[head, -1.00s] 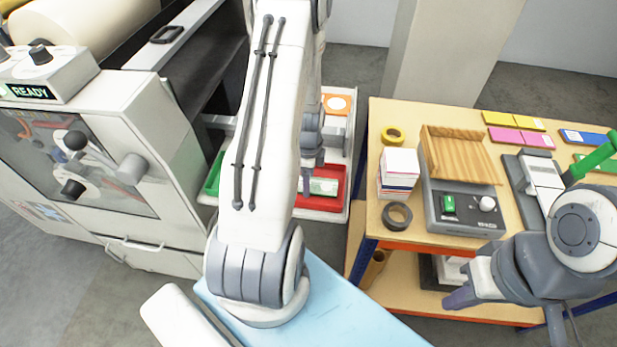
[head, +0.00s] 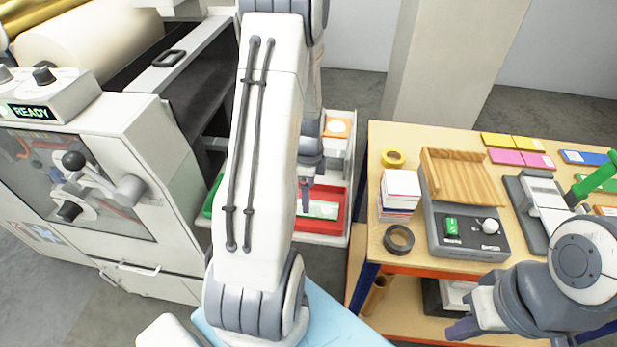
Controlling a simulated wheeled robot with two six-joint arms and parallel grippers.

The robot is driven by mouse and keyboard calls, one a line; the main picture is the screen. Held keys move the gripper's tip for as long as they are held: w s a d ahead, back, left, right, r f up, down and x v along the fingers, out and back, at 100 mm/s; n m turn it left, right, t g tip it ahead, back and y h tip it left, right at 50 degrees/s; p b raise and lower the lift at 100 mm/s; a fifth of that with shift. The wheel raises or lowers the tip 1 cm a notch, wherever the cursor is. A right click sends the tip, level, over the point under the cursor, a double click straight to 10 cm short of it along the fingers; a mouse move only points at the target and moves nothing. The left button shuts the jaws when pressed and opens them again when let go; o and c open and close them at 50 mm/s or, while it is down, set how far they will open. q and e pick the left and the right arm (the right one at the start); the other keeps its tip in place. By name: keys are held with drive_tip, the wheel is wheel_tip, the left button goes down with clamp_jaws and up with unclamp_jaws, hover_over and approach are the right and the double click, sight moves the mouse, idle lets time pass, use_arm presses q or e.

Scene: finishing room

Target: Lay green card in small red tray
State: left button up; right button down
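The small red tray (head: 341,222) stands on a pale shelf beside the machine, partly hidden behind my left arm. A pale, whitish-green card-like piece (head: 323,210) lies inside it; I cannot tell whether it is the green card. My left gripper (head: 307,196) hangs over the left part of the red tray, pointing down. The arm hides part of it, so its opening and any thing in it cannot be made out. My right gripper (head: 462,328) is low in front of the worktable, seen from the side, with its opening unclear.
A green tray (head: 212,196) is left of the red one, mostly behind my arm. An orange-and-white card (head: 337,127) lies further back. The worktable (head: 398,136) at right holds a wooden tray (head: 463,178), a white card stack (head: 399,192), tape rolls and coloured cards.

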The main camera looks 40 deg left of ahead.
use_arm(q)
wheel_tip(320, 180, up, 7)
drive_tip(key=b, duration=0.1)
drive_tip(key=shift+r, duration=0.2)
drive_tip(key=s+d+r+n, duration=0.1)
drive_tip(key=d+r, duration=0.2)
drive_tip(key=d, duration=0.7)
drive_tip(key=s+d+r+n, duration=0.1)
drive_tip(key=d+r, duration=0.2)
drive_tip(key=d, duration=0.7)
drive_tip(key=s+d+r+n+h, duration=0.1)
drive_tip(key=s+d+r+n, duration=0.1)
drive_tip(key=s+d, duration=0.9)
drive_tip(key=s, duration=0.3)
drive_tip(key=shift+s+r, duration=0.15)
drive_tip(key=shift+s, duration=0.05)
wheel_tip(320, 180, down, 4)
drive_tip(key=b, duration=0.4)
